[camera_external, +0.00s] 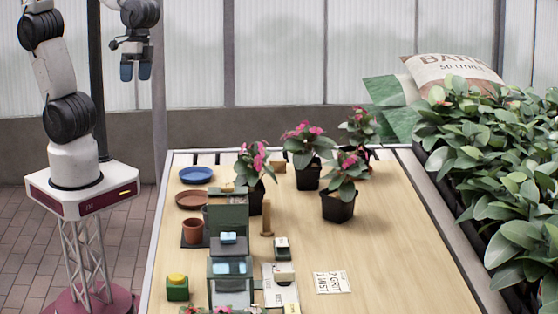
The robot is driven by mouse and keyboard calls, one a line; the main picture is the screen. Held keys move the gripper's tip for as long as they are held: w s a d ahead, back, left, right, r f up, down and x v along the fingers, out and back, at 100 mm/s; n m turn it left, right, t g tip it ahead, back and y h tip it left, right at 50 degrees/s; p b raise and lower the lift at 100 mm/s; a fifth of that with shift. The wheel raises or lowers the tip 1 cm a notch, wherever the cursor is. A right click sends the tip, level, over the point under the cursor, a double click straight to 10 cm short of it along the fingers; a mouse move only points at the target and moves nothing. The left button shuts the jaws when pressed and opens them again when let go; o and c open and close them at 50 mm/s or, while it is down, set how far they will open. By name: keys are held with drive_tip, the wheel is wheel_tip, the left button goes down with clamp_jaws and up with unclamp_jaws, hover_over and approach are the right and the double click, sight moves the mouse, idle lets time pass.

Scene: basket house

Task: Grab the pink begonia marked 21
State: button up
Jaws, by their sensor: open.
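Several potted plants with pink flowers stand grouped at the far end of the wooden table. One (255,167) is at the left, one (308,142) at the middle back, one (345,174) at the front right and one (361,126) at the far right back. They are in dark square pots, such as the front right pot (338,207). I cannot read a number 21 on any of them. My gripper (136,72) hangs open and empty, fingers down, in the air left of the table, well apart from the plants.
A blue saucer (195,174), brown saucer (192,199) and terracotta pot (192,231) are at the table's left. A dark green stand (229,216) and wooden peg (267,219) stand before the left plant. Leafy plants (480,150) line the right.

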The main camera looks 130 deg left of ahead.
drive_tip(key=w+a+f+n+h, duration=0.35)
drive_tip(key=w+a+n, duration=0.3)
drive_tip(key=w, duration=0.45)
drive_tip(key=n+t+h, duration=0.4)
drive_tip(key=n, duration=0.6)
hover_over(307, 163)
drive_tip(key=s+d, duration=0.5)
drive_tip(key=d, duration=0.6)
wheel_tip(307, 163, down, 14)
drive_tip(key=w+a+f+n+t, duration=0.2)
drive_tip(key=a+f+n+t, duration=0.2)
drive_tip(key=a+f, duration=0.6)
drive_tip(key=a+n, duration=0.2)
drive_tip(key=a, duration=0.2)
drive_tip(key=shift+f, duration=0.15)
drive_tip(key=shift+x, duration=1.25)
drive_tip(key=shift+w+d, duration=0.1)
drive_tip(key=shift+x, duration=2.5)
